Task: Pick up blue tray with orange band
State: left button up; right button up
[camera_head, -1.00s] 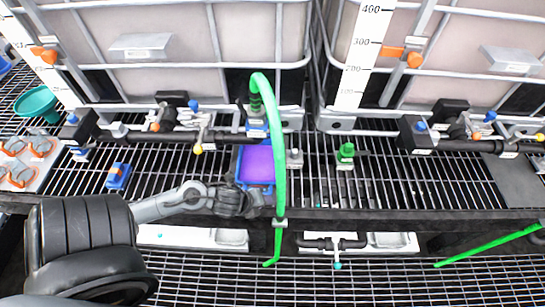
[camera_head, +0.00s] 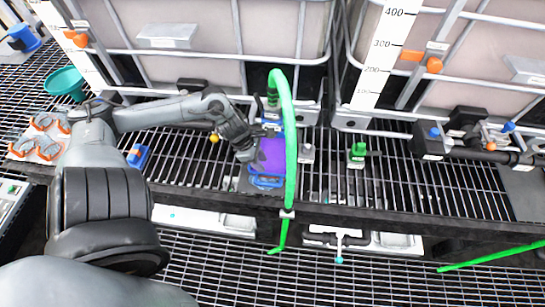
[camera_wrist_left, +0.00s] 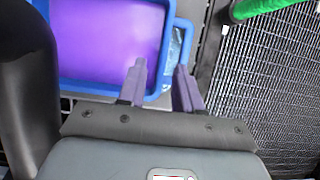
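The blue tray (camera_head: 267,181) sits on the slatted shelf, with a flat purple surface inside its blue rim. It also shows in the left wrist view (camera_wrist_left: 105,93), with a blue handle loop on its right side. I see no orange band on it. My left gripper (camera_head: 256,150) is at the left side of the tray, partly covering its edge. In the wrist view my left gripper's fingers (camera_wrist_left: 163,75) are apart. One finger overlaps the tray's rim and the other is by the handle loop; contact cannot be told. My right gripper is not in view.
A green hose (camera_head: 291,150) hangs just right of the tray. A green valve (camera_head: 357,153) and a blue-and-orange part (camera_head: 138,155) are on the shelf. A teal funnel (camera_head: 66,83) stands at left. Large caged tanks (camera_head: 220,50) stand behind.

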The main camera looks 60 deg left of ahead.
pick_arm(q)
jog(key=shift+x, duration=0.95)
jog(key=shift+b+x, duration=0.95)
jog(key=shift+x, duration=1.6)
jog(key=shift+s+d, duration=0.1)
jog(key=shift+d, duration=0.05)
grip_shut()
